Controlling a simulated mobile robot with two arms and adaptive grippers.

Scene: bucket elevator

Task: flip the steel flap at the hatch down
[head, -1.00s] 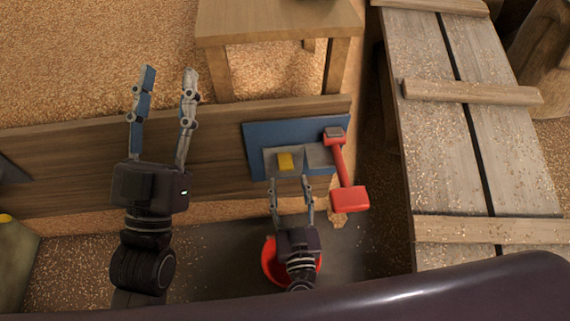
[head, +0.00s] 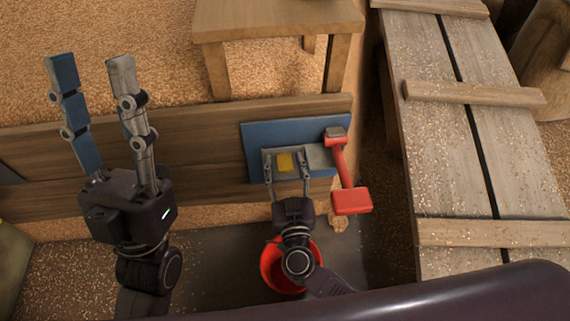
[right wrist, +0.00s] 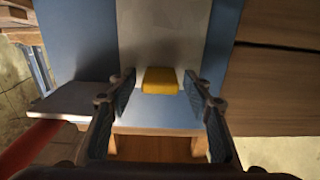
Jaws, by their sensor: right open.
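The steel flap (head: 272,158) with a yellow block (head: 284,162) is at the blue hatch plate (head: 258,137) on the wooden wall. My right gripper (head: 286,158) is open, one finger on each side of the yellow block, with a gap at both sides in the wrist view. I cannot tell how far above the flap the fingertips are. My left gripper (head: 90,65) is open and empty, raised at the left, away from the hatch.
A red lever (head: 343,165) with a red block end sits just right of the flap. A red bucket (head: 272,272) stands below the hatch, partly hidden by my right arm. A wooden plank ramp (head: 445,150) lies at the right, and a wooden table (head: 275,20) stands behind the wall.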

